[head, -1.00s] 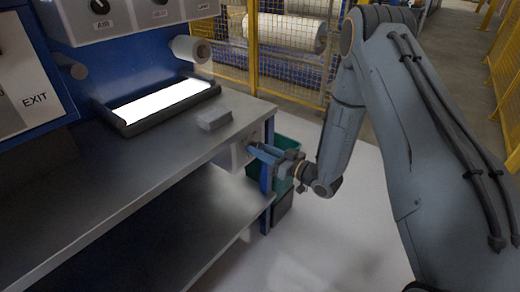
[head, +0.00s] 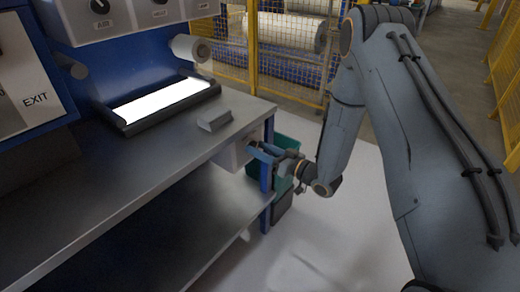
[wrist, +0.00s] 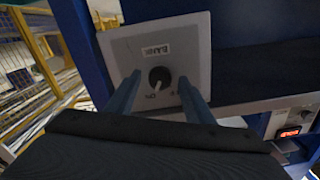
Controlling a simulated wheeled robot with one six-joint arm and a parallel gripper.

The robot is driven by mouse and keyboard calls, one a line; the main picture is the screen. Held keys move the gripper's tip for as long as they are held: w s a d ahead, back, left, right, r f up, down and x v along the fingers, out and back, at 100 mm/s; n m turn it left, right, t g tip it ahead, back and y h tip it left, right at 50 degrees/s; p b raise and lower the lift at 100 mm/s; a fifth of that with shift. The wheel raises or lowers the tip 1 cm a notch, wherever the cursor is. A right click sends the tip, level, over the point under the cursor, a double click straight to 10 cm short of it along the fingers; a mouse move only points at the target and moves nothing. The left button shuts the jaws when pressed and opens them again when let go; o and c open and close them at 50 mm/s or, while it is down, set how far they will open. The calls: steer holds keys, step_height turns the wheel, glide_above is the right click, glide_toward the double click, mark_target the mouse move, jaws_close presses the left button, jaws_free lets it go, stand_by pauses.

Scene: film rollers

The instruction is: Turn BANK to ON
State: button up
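The BANK switch box (wrist: 196,41) is a pale grey panel with a BANK label (wrist: 155,50). Its round black knob (wrist: 160,76) has a white pointer that slants down and slightly left, towards the small ON lettering (wrist: 151,95). My gripper (wrist: 159,92) is open, with one blue finger on each side of the knob. Gaps show between knob and fingers; I cannot tell the depth between them. In the head view the box (head: 232,154) hangs under the right end of the bench, with my gripper (head: 256,149) at its right face. The knob is mostly hidden there.
The metal bench (head: 150,175) lies above and left of the gripper. A blue bench leg (head: 267,185) and a green bin (head: 286,150) stand close by. A small red-lit display (wrist: 290,132) shows at lower right in the wrist view.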

steer(key=v, duration=0.7)
steer(key=shift+s+d, duration=0.25)
steer(key=shift+d, duration=0.05)
stand_by(0.3)
